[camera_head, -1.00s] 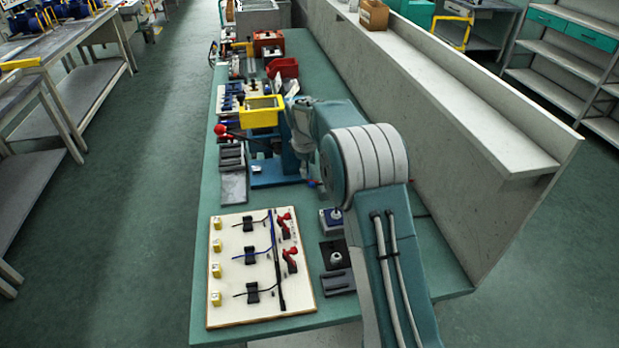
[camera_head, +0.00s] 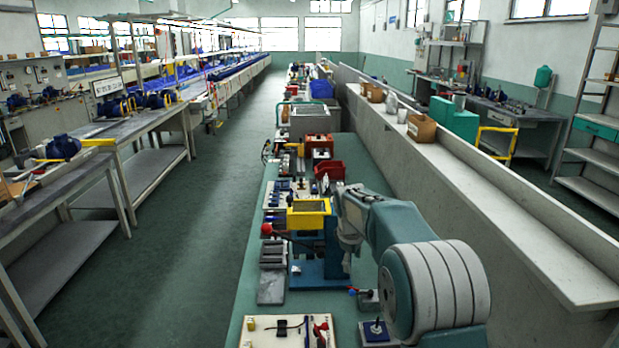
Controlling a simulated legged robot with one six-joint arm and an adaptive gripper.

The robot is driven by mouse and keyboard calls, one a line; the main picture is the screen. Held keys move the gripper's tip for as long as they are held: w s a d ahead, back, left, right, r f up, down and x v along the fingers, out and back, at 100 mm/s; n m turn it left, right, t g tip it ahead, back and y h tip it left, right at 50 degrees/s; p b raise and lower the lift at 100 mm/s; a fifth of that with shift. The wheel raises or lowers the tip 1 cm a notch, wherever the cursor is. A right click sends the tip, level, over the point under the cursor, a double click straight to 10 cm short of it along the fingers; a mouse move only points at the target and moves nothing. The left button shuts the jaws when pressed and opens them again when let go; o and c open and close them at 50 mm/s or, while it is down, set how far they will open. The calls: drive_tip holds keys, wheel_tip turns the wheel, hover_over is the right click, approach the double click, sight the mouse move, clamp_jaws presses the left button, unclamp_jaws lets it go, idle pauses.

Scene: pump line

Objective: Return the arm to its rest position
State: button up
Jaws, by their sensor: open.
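My arm reaches from the lower right over the green workbench (camera_head: 250,262), bent at a large ribbed joint. My gripper (camera_head: 347,262) hangs at its far end, pointing down beside the yellow-topped press (camera_head: 309,207). It is small here and its fingers are hard to make out. It looks open, with nothing seen held in it. Whether it touches the press's blue base (camera_head: 318,274) cannot be told.
A red bin (camera_head: 330,170) and small fixtures stand farther along the bench. A wiring board (camera_head: 290,331) lies at the near end. A long pale ledge (camera_head: 480,215) runs along the right. The aisle floor (camera_head: 195,255) on the left is clear.

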drive_tip(key=s+d+r+m+t, duration=0.1)
drive_tip(key=s+r+m, duration=0.2)
drive_tip(key=s+r, duration=0.45)
drive_tip(key=s+r+m+t, duration=0.15)
drive_tip(key=s+r, duration=0.35)
drive_tip(key=s, duration=0.6)
drive_tip(key=s+f+m, duration=0.1)
drive_tip(key=s+m, duration=0.2)
drive_tip(key=s, duration=0.7)
drive_tip(key=s+f+m+t+y, duration=0.1)
drive_tip(key=s+m, duration=0.2)
drive_tip(key=s, duration=0.8)
drive_tip(key=shift+d+f, duration=0.35)
drive_tip(key=shift+f, duration=0.05)
